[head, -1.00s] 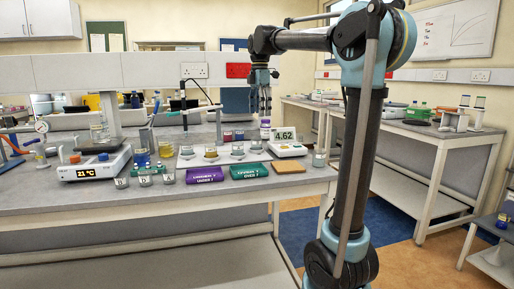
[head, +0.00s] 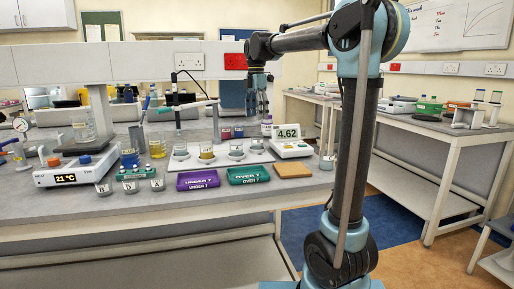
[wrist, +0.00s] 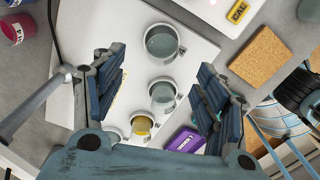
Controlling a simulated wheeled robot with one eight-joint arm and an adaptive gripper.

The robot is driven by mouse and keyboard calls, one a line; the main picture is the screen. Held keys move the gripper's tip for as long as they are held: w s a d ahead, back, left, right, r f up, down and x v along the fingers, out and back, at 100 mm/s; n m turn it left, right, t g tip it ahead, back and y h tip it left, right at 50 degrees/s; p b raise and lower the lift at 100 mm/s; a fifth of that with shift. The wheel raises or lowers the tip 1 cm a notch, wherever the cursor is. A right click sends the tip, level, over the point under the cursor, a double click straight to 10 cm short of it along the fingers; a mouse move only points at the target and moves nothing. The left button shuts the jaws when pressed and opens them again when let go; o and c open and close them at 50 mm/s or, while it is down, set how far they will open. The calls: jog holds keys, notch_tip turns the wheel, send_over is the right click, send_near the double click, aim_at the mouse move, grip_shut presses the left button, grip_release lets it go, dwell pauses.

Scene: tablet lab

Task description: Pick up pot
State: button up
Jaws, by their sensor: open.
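Several small clear pots stand on the white tray on the bench. In the wrist view a large-looking pot with grey liquid (wrist: 162,42) is uppermost, another grey one (wrist: 163,95) is below it, and a pot with yellow liquid (wrist: 143,124) is lower still. In the head view the yellow pot (head: 206,152) stands between clear ones, with a clear pot (head: 236,149) to its right. Which pot is meant I cannot tell. My gripper (wrist: 162,82) is open and empty, pointing down above the tray, with the pots showing between its fingers, apart from them.
The white tray (wrist: 205,45) lies behind the purple tray (head: 198,181) and green tray (head: 248,175). A meter reading 4.62 (head: 287,133) and a cork mat (head: 293,171) are at right.

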aim_at(257, 144)
jog(key=f, duration=1.1)
jog(key=shift+s+d+f, duration=0.15)
jog(key=shift+s+f, duration=0.05)
jog(key=shift+f, duration=0.1)
jog(key=c, duration=1.2)
